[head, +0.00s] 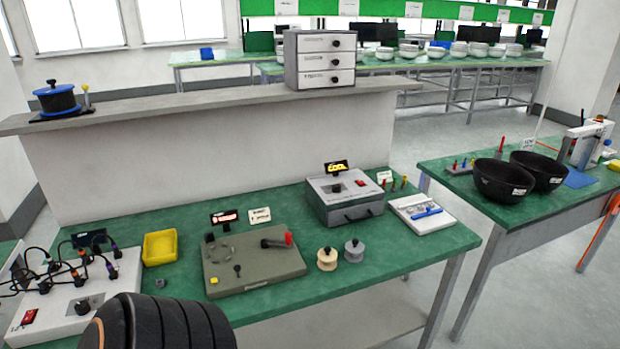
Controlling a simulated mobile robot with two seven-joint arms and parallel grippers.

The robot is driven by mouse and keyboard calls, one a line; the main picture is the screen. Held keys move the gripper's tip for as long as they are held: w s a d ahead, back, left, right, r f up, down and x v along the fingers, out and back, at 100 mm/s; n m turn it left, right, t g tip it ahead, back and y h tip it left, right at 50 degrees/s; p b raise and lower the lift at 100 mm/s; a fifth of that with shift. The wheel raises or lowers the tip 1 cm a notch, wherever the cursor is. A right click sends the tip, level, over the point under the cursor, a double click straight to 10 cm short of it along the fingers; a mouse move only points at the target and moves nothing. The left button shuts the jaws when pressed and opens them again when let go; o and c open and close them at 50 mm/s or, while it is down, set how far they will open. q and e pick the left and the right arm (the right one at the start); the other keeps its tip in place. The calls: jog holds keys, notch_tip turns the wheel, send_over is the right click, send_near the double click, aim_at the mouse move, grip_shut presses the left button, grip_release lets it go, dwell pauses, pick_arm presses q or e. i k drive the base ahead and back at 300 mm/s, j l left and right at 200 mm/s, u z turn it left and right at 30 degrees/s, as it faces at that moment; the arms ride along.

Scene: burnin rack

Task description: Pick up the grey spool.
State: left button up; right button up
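The grey spool (354,251) stands upright on the green bench top (400,267), near its front edge right of centre. A cream spool (327,259) stands just to its left, with a small gap between them. Nothing touches the grey spool. A dark ribbed part of my own arm rises at the bottom left, well left of the spools. Neither of my grippers shows in this view.
A grey-green fixture plate (255,279) with a red-tipped lever lies left of the spools. A grey box (344,198) stands behind them. A white tray (421,214) lies to the right. A yellow bin (160,247) sits left. Bench space in front of the grey spool is clear.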

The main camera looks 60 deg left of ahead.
aim_at(355, 249)
jog(key=u, duration=1.65)
